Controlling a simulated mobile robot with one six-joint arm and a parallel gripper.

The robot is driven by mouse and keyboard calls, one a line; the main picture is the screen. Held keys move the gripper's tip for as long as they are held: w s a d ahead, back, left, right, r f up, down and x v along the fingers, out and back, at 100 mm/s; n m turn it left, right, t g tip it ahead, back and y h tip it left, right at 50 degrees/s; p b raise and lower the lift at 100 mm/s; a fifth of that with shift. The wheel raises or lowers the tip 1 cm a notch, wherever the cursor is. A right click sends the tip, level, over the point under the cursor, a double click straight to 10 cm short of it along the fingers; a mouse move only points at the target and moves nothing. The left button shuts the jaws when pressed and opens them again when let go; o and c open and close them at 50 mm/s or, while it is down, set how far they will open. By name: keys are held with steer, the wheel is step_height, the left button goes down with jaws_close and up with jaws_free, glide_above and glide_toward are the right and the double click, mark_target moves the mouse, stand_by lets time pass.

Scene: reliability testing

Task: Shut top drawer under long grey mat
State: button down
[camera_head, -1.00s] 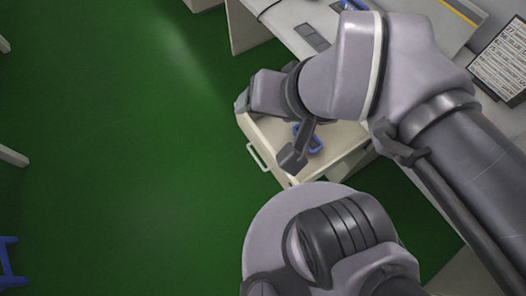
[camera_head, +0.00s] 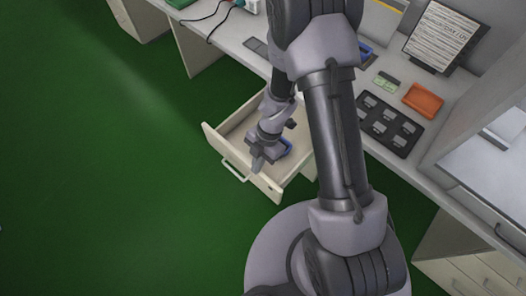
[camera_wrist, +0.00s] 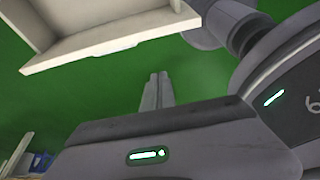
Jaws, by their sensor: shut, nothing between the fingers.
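The cream drawer (camera_head: 265,188) stands pulled out from under the bench, with its handle (camera_head: 234,171) on the front panel. In the wrist view its cream panel (camera_wrist: 110,42) shows at top left. A dark grey flat piece (camera_head: 256,46) lies on the bench above; my arm hides part of that area, so I cannot tell if it is the long mat. My gripper (camera_head: 257,164) is shut and empty, close to the drawer's front panel. In the wrist view the fingertips (camera_wrist: 158,78) are together over green floor, apart from the panel.
A blue item (camera_head: 285,147) lies inside the drawer. The bench holds a black tray (camera_head: 389,142), an orange box (camera_head: 423,100) and a printed sheet stand (camera_head: 444,38). Another drawer unit (camera_head: 470,275) stands at lower right. The green floor (camera_head: 90,180) on the left is clear.

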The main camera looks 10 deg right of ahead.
mark_target(258, 175)
steer(key=b+x, duration=0.8)
steer(key=x, duration=0.3)
steer(key=w+d, duration=0.1)
steer(key=w+d+r+b, duration=0.1)
steer(key=d, duration=0.1)
steer(key=shift+w+d, duration=0.2)
steer(key=shift+w, duration=0.15)
steer(key=shift+r, duration=0.1)
